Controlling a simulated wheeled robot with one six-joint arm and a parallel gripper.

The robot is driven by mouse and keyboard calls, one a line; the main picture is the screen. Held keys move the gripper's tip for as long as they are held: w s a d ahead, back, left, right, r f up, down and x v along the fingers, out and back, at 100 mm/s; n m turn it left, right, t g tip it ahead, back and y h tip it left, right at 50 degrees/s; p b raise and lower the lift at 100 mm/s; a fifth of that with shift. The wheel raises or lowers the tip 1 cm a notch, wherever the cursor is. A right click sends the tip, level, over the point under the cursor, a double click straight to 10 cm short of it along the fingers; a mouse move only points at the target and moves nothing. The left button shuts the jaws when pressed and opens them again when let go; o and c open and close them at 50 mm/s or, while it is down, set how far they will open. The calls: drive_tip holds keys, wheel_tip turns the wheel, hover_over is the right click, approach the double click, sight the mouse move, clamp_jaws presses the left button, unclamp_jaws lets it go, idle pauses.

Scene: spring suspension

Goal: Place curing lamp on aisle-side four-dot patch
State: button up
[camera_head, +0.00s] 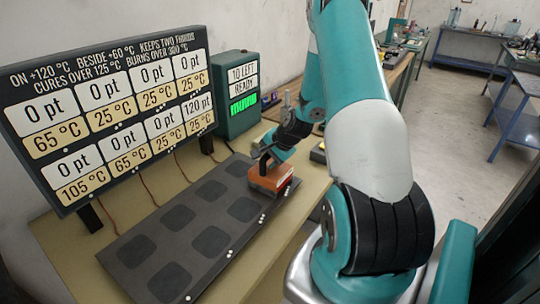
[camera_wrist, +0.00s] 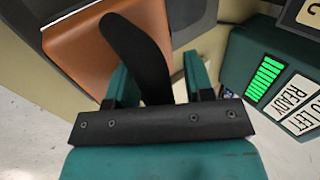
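The curing lamp (camera_head: 270,179) is an orange block with a black handle, at the far aisle-side end of the dark mat (camera_head: 128,252). It covers the fourth patch of the aisle-side row, beside the last group of white dots (camera_head: 288,190). It looks seated on the mat, perhaps slightly turned. In the wrist view the lamp's orange top (camera_wrist: 92,48) and black handle (camera_wrist: 140,45) show. My gripper (camera_head: 266,152) is at the handle. Its teal fingers (camera_wrist: 160,85) stand apart on either side of it, with a gap on the right.
A board (camera_head: 110,110) stands behind the mat; its bottom right cell reads 120 pt, 25 °C. A green box (camera_head: 236,92) reads "10 LEFT, READY". Seven dark patches are bare. Small items lie on the bench beyond the lamp. The aisle floor (camera_head: 445,130) is clear.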

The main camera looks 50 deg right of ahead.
drive_tip(key=shift+r, duration=0.25)
drive_tip(key=b+v, duration=0.2)
drive_tip(key=v, duration=1)
drive_tip(key=w+a+r+n+g+y, duration=0.15)
drive_tip(key=a+n, duration=0.25)
drive_tip(key=a, duration=0.4)
drive_tip(key=a+r+n+y, duration=0.1)
drive_tip(key=a+r+n, duration=0.2)
drive_tip(key=a, duration=0.5)
drive_tip(key=w+a+r+n+g+y, duration=0.1)
drive_tip(key=a+r+n, duration=0.25)
drive_tip(key=a, duration=0.45)
drive_tip(key=s+a+r+n+g, duration=0.3)
drive_tip(key=s+a+n+g, duration=0.1)
drive_tip(key=s+a+n, duration=0.9)
drive_tip(key=shift+s+a+r+n, duration=0.25)
drive_tip(key=shift+s+a+n, duration=0.1)
drive_tip(key=shift+s+a, duration=1.65)
